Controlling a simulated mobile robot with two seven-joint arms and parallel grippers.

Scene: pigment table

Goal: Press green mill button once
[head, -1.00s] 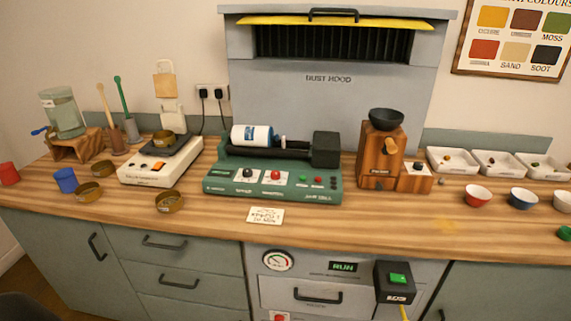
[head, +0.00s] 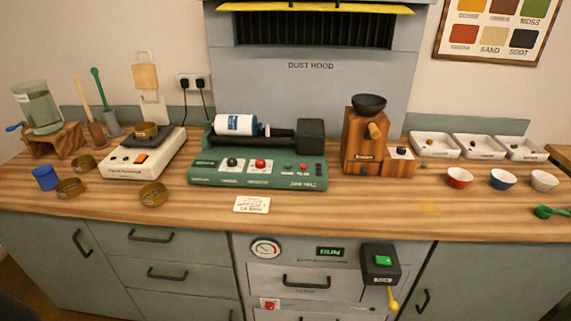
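The green mill (head: 236,174) stands on the middle of the wooden bench, below the dust hood. A white jar with a blue label (head: 237,125) lies on its side on top of it, left of a dark motor block (head: 311,136). Neither of my grippers shows in the head view.
A paper note (head: 252,205) lies in front of the mill. A black box with a green button (head: 380,262) hangs below the bench edge. The bench front is mostly clear.

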